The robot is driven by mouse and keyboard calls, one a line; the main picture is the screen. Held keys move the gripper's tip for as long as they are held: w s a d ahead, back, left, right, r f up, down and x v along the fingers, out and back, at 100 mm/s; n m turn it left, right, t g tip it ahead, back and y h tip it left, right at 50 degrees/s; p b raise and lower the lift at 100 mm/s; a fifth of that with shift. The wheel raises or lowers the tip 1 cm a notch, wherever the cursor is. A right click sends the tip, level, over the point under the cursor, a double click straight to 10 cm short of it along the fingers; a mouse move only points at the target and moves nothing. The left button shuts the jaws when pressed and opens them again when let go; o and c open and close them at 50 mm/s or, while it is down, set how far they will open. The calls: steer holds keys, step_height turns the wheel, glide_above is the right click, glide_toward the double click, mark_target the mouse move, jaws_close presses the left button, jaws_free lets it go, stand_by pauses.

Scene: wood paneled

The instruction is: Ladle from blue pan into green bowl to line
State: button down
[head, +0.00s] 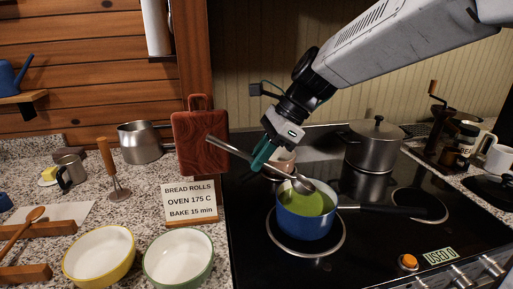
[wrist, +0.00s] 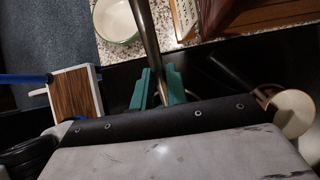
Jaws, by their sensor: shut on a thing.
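My gripper (head: 263,160), with teal fingers, is shut on the metal ladle (head: 232,149) by its handle, above the stove. The handle slants down to the right and the ladle's bowl end is at the far side of the blue pan (head: 303,223). I cannot tell whether it touches the green liquid (head: 308,203) in the pan. The green bowl (head: 178,262), white inside with a green rim, stands on the counter left of the stove and looks empty. No line shows in it. In the wrist view, the ladle handle (wrist: 147,40) runs up between the fingers, beside the green bowl (wrist: 117,20).
A yellow bowl (head: 98,256) stands left of the green one. A recipe card (head: 190,203) and a red-brown cutting board (head: 200,143) stand by the stove's left edge. A lidded steel pot (head: 373,147) is on the back right. The pan's dark handle (head: 392,210) points right.

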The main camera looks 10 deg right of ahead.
mark_target(284, 171)
steer(key=shift+y, duration=0.9)
steer(key=shift+d+f, duration=0.35)
steer(key=shift+f, duration=0.25)
steer(key=shift+d+f, duration=0.3)
steer(key=shift+f, duration=0.35)
steer(key=shift+d+f, duration=0.35)
steer(key=shift+f, duration=0.25)
steer(key=shift+d+f, duration=0.7)
steer(key=shift+f, duration=0.3)
steer(key=shift+d+f+h, duration=0.4)
steer(key=shift+f+h, duration=0.1)
steer(key=shift+h, duration=0.3)
steer(key=shift+a, duration=0.1)
steer(key=shift+a+f+h, duration=0.8)
steer(key=shift+h, duration=0.3)
steer(key=shift+r, duration=0.1)
